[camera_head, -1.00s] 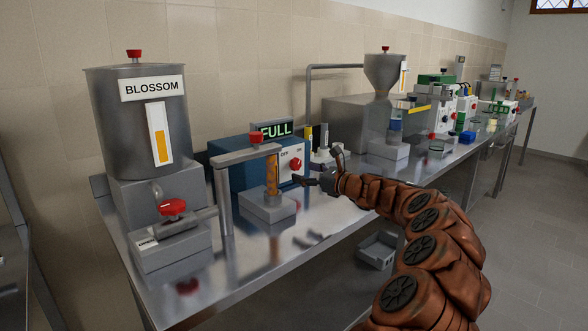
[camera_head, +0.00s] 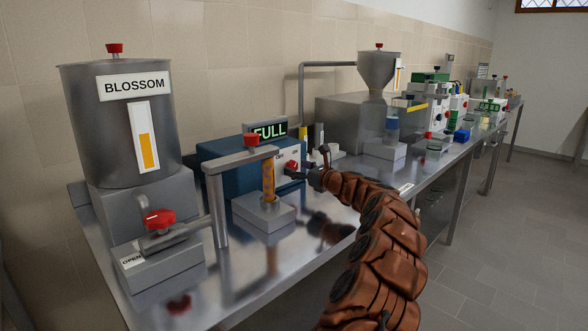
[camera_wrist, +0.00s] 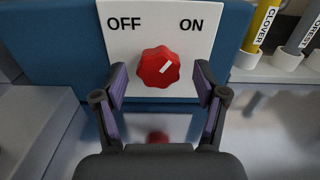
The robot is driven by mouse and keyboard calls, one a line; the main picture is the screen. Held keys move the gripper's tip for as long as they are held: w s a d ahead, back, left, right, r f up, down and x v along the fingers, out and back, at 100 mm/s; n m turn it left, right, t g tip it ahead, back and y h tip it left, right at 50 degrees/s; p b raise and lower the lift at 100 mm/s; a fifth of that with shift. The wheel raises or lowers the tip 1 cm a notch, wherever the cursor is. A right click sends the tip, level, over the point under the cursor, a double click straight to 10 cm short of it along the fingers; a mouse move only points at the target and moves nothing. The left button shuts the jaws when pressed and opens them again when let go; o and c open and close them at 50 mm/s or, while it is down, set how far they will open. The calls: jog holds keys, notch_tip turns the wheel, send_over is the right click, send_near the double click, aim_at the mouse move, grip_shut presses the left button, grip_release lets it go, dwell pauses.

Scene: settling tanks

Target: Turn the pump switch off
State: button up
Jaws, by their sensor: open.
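The pump switch is a red knob (camera_wrist: 158,67) on a white plate marked OFF at left and ON at right. Its white pointer line tilts up and right, toward ON. In the head view the knob (camera_head: 291,167) sits on the front of a blue box (camera_head: 228,177). My gripper (camera_wrist: 161,80) is open, with one finger on each side of the knob and gaps visible between fingers and knob. In the head view my gripper (camera_head: 304,173) is right in front of the knob and partly hides the switch plate.
A FULL display (camera_head: 269,131) tops the blue box. Left stand a BLOSSOM tank (camera_head: 120,130) and a red-handled valve (camera_head: 160,218) by an OPEN label. An amber tube (camera_head: 268,182) stands beside the switch. CLOVER (camera_wrist: 262,28) and another labelled tube are right of it.

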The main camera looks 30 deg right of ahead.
jog(key=shift+x, duration=0.85)
jog(key=c, duration=1.1)
